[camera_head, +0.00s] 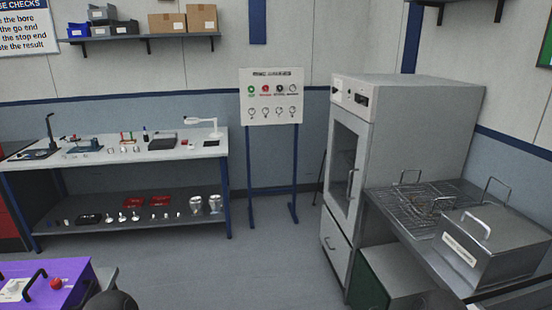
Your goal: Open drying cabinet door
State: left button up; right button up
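The drying cabinet (415,130) is a tall grey-white unit right of centre, with a control panel (354,97) at its top front. Its door (337,200) has a dark glass window and appears shut. A vertical bar handle (351,185) is on the door's right side. Below the door is a lower panel (342,262) with its own handle (329,244). Neither of my grippers shows. Dark rounded shapes at the bottom edge seem to be parts of my arms.
A bench (468,218) with a wire rack (415,200) and a lidded metal box (492,243) stands right of the cabinet. A workbench (50,163) with tools is at left. A purple box (65,281) is at lower left. The floor (235,270) before the cabinet is clear.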

aim_at(363, 129)
jog(key=i+j, duration=0.1)
jog(key=i, duration=0.55)
jog(key=i+j, duration=0.1)
jog(key=i, duration=0.55)
jog(key=i+j, duration=0.15)
jog(key=i, duration=0.45)
